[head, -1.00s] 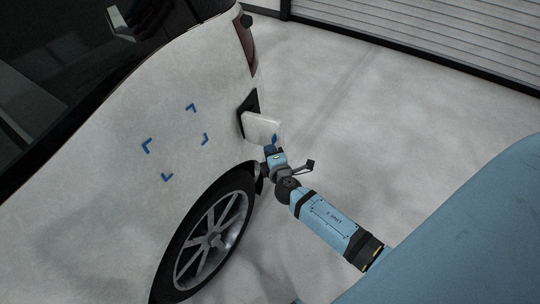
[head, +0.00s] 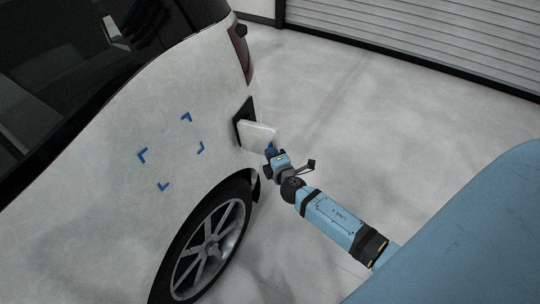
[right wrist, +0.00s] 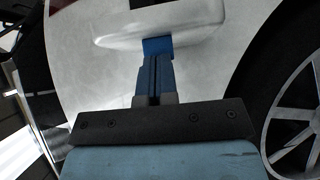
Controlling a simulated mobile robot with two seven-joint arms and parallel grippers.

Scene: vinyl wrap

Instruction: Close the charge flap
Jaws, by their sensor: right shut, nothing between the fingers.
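The white charge flap (head: 258,136) stands open, jutting out from the side of the white car (head: 95,175). The dark charge port recess (head: 243,116) shows behind it, partly hidden by the flap. My right gripper (head: 270,149) is at the flap's outer edge, on its right side in the head view. In the right wrist view, the shut blue fingers (right wrist: 157,52) reach the lower edge of the flap (right wrist: 150,26) and appear to touch it or lie very close. Nothing is between the fingers. My left gripper is not in view.
The car's wheel (head: 208,245) is below the flap, close to my right arm; it also shows at the right of the wrist view (right wrist: 298,120). Blue corner marks (head: 142,155) sit on the car's side. Open grey floor (head: 390,140) lies to the right, before a shutter door (head: 440,40).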

